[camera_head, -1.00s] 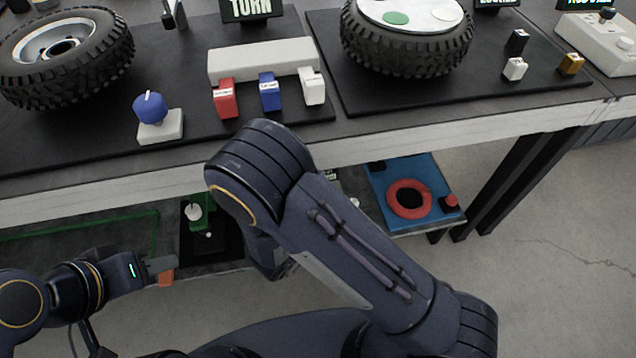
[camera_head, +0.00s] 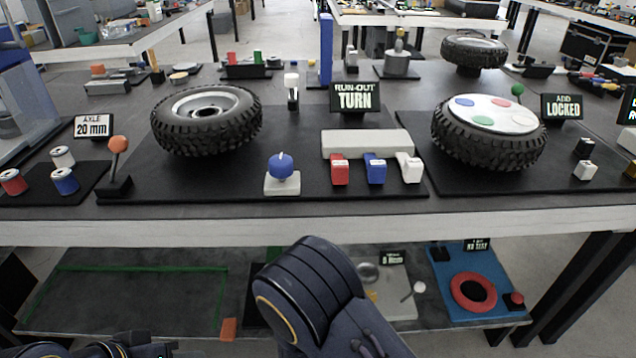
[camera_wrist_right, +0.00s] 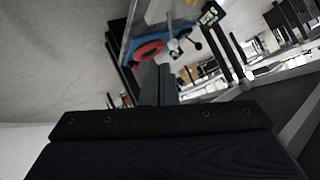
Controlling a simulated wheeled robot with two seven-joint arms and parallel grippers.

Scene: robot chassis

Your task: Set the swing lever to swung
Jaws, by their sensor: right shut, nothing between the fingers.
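Several levers show in the head view, and I cannot tell by label which is the swing lever. One with an orange ball (camera_head: 118,145) leans on a black base at the left of the table. A small white-knobbed lever (camera_head: 419,287) is on the lower shelf. My right gripper (camera_wrist_right: 157,85) is shut and empty in the right wrist view, pointing toward the shelf's red ring (camera_wrist_right: 148,50). In the head view my right forearm hides it. Only part of my left wrist shows at the bottom left; its fingers are unclear.
The table front edge (camera_head: 300,229) lies above the lower shelf. The shelf holds a blue mat (camera_head: 448,288) with the red ring (camera_head: 473,292). Blocks, a blue knob (camera_head: 281,166) and a second tyre (camera_head: 490,135) fill the tabletop. Table legs stand at the right.

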